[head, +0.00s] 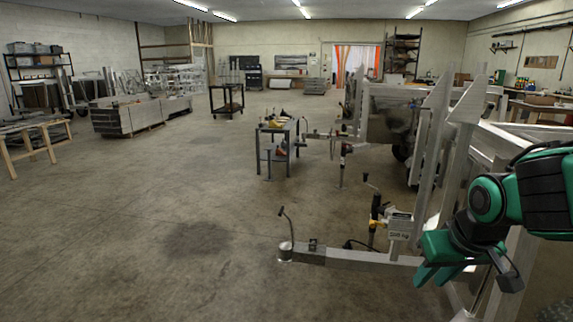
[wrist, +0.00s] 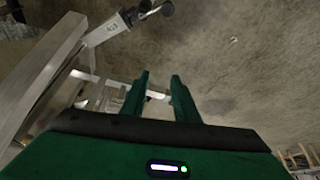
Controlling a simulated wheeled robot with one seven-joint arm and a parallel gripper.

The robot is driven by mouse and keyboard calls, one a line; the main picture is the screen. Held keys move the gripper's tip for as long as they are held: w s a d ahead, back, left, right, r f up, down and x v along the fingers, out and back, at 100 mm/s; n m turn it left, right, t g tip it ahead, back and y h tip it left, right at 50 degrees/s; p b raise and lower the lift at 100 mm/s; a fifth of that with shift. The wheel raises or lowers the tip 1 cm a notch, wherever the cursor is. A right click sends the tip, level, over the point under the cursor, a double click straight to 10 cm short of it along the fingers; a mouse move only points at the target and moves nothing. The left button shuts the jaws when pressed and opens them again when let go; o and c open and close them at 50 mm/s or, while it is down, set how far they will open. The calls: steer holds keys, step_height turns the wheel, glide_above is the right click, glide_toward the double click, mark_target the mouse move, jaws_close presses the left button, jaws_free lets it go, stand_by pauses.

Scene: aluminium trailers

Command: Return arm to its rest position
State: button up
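My gripper (head: 432,275) is at the right of the head view, in front of the near trailer's frame. It is green with a dark wrist, and my green and black arm reaches in from the right edge. In the wrist view both green fingers (wrist: 158,95) stand apart with a gap between them. Nothing is held between them; trailer parts and floor show beyond. I cannot tell from the head view how far the gripper is from the trailer frame behind it.
The near aluminium trailer (head: 352,259) has a tongue with a winch and upright posts close behind my arm. A wooden trestle (head: 30,150) is at left. The middle floor is clear.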

steer(key=s+d+f+m+g, duration=0.1)
steer(key=s+d+m+g, duration=0.1)
steer(key=s+d, duration=0.3)
steer(key=s+d+m+g, duration=0.2)
steer(key=s+d+m, duration=0.2)
steer(key=s, duration=0.8)
steer(key=shift+d+f+g, duration=0.3)
steer(key=shift+d+f, duration=0.1)
steer(key=shift+d, duration=0.7)
steer(key=shift+w+f, duration=0.25)
steer(key=shift+w, duration=0.3)
